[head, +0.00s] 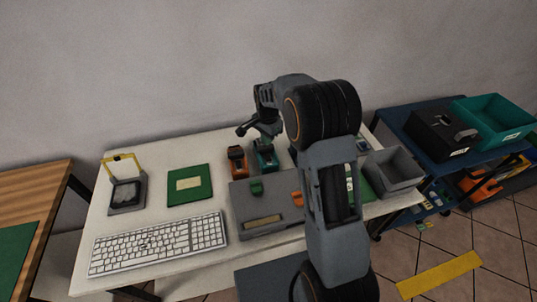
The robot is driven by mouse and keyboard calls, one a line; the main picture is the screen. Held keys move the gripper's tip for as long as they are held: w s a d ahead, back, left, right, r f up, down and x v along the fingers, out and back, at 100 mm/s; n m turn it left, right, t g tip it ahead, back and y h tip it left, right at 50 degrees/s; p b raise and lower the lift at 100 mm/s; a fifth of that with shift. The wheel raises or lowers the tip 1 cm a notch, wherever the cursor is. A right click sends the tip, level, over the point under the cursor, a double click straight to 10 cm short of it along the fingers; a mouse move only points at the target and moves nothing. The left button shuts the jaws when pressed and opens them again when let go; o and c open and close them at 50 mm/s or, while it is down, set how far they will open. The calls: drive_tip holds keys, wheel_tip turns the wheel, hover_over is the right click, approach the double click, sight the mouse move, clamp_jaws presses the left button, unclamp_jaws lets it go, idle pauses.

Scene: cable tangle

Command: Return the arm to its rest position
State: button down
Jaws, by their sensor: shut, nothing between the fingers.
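My arm (335,205) rises from the bottom of the head view in front of the table and bends at a large dark joint. Beyond that joint it reaches away to the left. My gripper (266,132) shows small and dark at the far end, above the back part of the white table. It looks shut, with nothing seen in it. Its fingertips are hard to make out against the dark parts around them.
The white table (143,222) holds a keyboard (160,243), a green board (190,185), a yellow-framed device (126,193), orange (237,160) and teal (266,158) tools, a grey tray (243,206) and a grey bin (393,172). A blue cart (400,122) stands right.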

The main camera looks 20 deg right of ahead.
drive_tip(key=shift+r, duration=0.1)
idle(0.6)
drive_tip(key=shift+n, duration=0.7)
drive_tip(key=s+n, duration=0.1)
drive_tip(key=s+f+n, duration=0.1)
drive_tip(key=s, duration=0.1)
drive_tip(key=shift+s+f+n+g, duration=0.15)
drive_tip(key=shift+f+n+g, duration=0.15)
drive_tip(key=shift+n, duration=0.1)
drive_tip(key=s+r+n+t, duration=0.2)
drive_tip(key=s+r+n, duration=0.2)
drive_tip(key=s+r, duration=0.3)
drive_tip(key=s+r+n+t, duration=0.2)
drive_tip(key=s+r, duration=0.5)
drive_tip(key=s, duration=0.7)
drive_tip(key=shift+s+n+t, duration=0.2)
drive_tip(key=shift+n+t, duration=0.2)
drive_tip(key=shift+n, duration=0.5)
